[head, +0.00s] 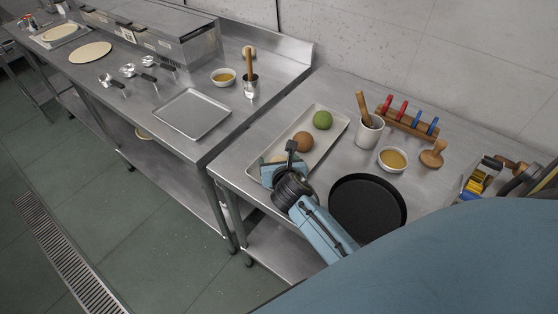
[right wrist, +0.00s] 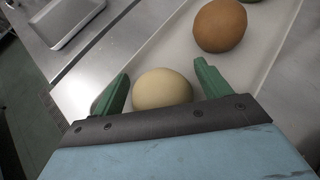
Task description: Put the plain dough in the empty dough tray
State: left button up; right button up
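The plain dough (right wrist: 162,89) is a pale ball at the near end of a long light tray (head: 321,145). The open right gripper (right wrist: 160,85) has one green finger on each side of it, with visible gaps. In the head view, my right gripper (head: 284,166) comes down over the tray's near end and mostly hides this dough. A brown dough ball (head: 303,141) and a green one (head: 322,120) lie farther along the same tray. The empty dough tray (head: 193,114) is flat grey metal on the left table. My left gripper is out of view.
A black round pan (head: 368,207) lies right of my gripper. A utensil cup (head: 369,134), sauce bowl (head: 393,160) and wooden rack (head: 407,122) stand behind it. A metal cup (head: 250,88) and another bowl (head: 223,77) stand behind the empty tray. A gap separates the tables.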

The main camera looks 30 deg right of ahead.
jog(key=shift+s+r, duration=0.1)
jog(key=shift+r, duration=0.15)
jog(key=p+v, duration=0.1)
jog(key=v, duration=1)
jog(key=shift+s+a+r+p, duration=0.15)
jog(key=shift+s+a+p, duration=0.05)
jog(key=shift+s+p, duration=0.15)
